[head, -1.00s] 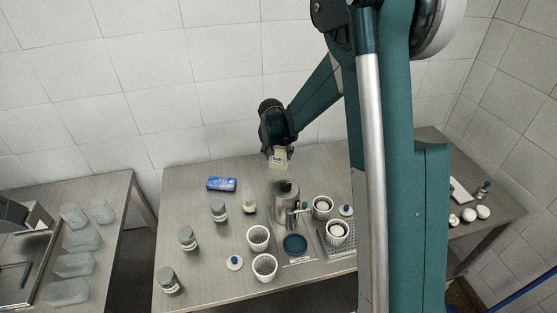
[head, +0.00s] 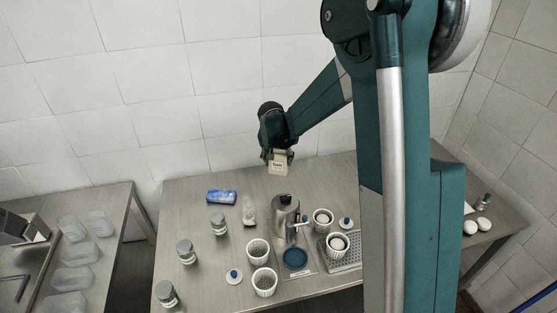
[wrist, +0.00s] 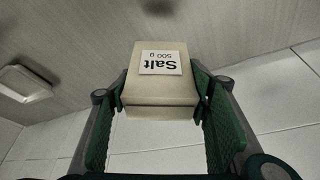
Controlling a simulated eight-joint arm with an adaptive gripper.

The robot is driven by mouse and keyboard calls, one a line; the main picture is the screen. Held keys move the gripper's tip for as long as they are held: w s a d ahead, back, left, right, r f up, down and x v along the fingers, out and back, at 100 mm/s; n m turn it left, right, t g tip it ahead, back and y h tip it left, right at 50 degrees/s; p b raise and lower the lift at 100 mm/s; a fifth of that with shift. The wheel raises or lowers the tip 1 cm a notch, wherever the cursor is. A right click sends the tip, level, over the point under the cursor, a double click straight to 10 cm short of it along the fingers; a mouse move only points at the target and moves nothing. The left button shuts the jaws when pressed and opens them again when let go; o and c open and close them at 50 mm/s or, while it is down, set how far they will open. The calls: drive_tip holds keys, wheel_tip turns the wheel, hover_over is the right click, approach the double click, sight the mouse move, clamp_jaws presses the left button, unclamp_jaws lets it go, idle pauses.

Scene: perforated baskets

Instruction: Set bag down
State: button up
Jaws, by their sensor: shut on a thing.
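The bag (wrist: 160,88) is a beige block with a white label reading "Salt 500 g". My gripper (wrist: 162,100) is shut on it, with a green finger pad on each side in the wrist view. In the head view the bag (head: 278,168) hangs below my gripper (head: 274,155), label towards the camera, in the air over the back part of the steel table (head: 330,178). It is apart from the tabletop as far as I can see.
A steel pot (head: 285,215) stands in front of the bag. A blue packet (head: 221,197) and a pale bottle-like item (head: 249,212) lie to the left. The back left of the table is clear.

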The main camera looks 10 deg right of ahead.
drive_tip(key=shift+d, duration=0.1)
drive_tip(key=d+m+h+b, duration=0.1)
drive_tip(key=d+m, duration=0.2)
drive_tip(key=d, duration=2.2)
drive_tip(key=shift+d+r+m+g+b, duration=0.2)
drive_tip(key=shift+d+m+g+b, duration=0.1)
drive_tip(key=shift+d+g+b, duration=0.1)
drive_tip(key=shift+f, duration=0.1)
wheel_tip(320, 180, down, 6)
drive_tip(key=shift+f, duration=0.15)
drive_tip(key=shift+f, duration=1.75)
drive_tip(key=shift+f+b, duration=0.2)
drive_tip(key=shift+b, duration=0.2)
drive_tip(key=o, duration=1.2)
